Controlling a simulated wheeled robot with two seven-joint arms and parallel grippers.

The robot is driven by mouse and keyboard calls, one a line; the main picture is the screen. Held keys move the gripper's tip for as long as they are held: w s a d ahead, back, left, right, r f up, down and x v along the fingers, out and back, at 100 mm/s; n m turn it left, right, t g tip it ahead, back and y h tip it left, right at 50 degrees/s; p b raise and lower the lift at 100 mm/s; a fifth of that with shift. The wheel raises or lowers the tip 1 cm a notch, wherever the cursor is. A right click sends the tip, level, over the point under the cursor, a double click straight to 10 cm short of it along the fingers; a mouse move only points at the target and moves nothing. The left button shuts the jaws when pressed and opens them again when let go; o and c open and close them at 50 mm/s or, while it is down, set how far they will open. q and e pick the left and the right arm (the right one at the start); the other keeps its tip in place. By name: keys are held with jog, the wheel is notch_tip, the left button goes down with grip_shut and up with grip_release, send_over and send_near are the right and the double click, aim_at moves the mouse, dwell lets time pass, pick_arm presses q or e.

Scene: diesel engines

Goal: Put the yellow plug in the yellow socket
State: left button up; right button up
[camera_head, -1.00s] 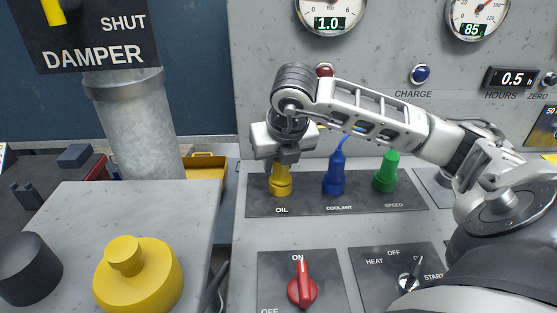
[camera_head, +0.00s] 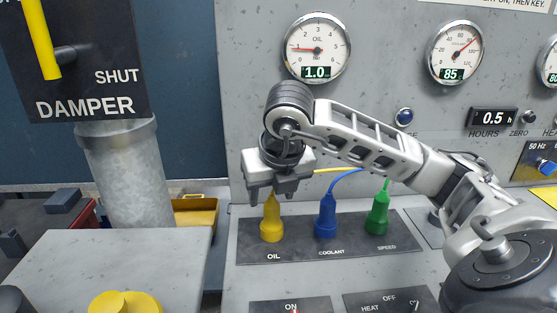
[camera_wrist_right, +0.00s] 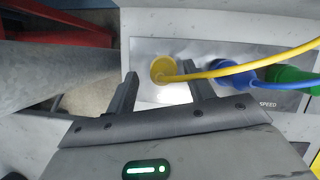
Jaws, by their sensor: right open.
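The yellow plug (camera_head: 271,222) stands upright at the panel position marked OIL, with its yellow cable leading off to the right. The yellow socket is hidden beneath the plug. My right gripper (camera_head: 270,194) is open just above the plug, its fingers spread on either side of the plug's narrow top. In the right wrist view the yellow plug (camera_wrist_right: 163,69) lies beyond and between the open fingertips (camera_wrist_right: 164,82), with nothing gripped. My left gripper is not in view.
A blue plug (camera_head: 326,216) at COOLANT and a green plug (camera_head: 378,212) at SPEED stand to the right, with cables. The grey console carries knobs in front. A grey pipe (camera_head: 128,175) and a yellow bin (camera_head: 196,211) are at the left.

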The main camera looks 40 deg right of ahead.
jog(key=p+v, duration=0.2)
jog(key=v, duration=0.8)
jog(key=shift+r+p, duration=0.35)
jog(key=shift+p, duration=0.05)
jog(key=shift+s, duration=0.1)
